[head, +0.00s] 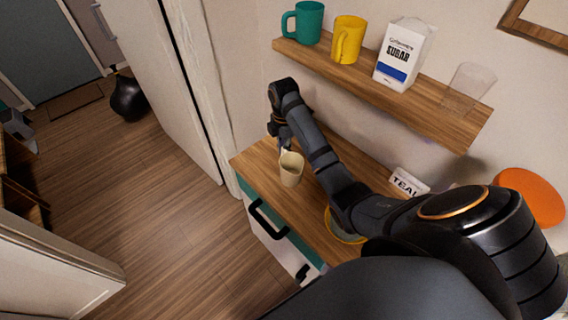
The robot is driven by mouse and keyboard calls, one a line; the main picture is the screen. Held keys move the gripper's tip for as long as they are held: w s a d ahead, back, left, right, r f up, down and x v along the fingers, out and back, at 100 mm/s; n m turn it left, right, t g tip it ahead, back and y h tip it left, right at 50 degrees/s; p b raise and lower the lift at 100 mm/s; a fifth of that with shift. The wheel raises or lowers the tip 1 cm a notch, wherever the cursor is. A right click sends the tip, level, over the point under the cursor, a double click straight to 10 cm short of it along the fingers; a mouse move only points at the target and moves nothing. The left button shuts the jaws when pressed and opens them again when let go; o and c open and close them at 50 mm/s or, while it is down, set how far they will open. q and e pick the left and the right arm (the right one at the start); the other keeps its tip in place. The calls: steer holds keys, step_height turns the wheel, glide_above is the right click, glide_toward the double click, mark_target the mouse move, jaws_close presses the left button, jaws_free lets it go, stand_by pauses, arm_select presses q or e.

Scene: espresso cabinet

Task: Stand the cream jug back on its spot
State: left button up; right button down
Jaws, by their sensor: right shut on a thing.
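The cream jug (291,170) stands near the left end of the wooden cabinet top and looks roughly upright. My right gripper (285,148) is at its upper rim on the far left side and is shut on it. The jug's base is at or very near the wood; I cannot tell whether it touches. The fingertips are small and partly hidden by the jug and my wrist. No marked spot for the jug can be made out. My left gripper is not in view.
A wall shelf (430,112) above holds a teal mug (308,22), a yellow mug (347,42), a sugar carton (404,55) and a clear glass (467,88). A tea box (408,183), an orange round thing (532,196) and a yellow-rimmed dish (342,236) are near my right arm.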

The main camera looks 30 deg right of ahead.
steer(key=shift+w+d+f+p, duration=0.15)
steer(key=shift+w+d+f, duration=0.2)
steer(key=shift+w+f, duration=0.3)
steer(key=shift+w+d+f+p, duration=0.15)
steer(key=shift+w+d+f, duration=0.2)
steer(key=shift+f, duration=0.35)
step_height(320, 180, down, 2)
steer(key=shift+w+f+p, duration=0.1)
steer(key=shift+f+p, duration=0.15)
steer(key=shift+p, duration=0.45)
steer(key=shift+f, duration=0.4)
steer(key=c, duration=1.3)
jaws_free()
steer(key=shift+f, duration=0.1)
steer(key=shift+c, duration=0.2)
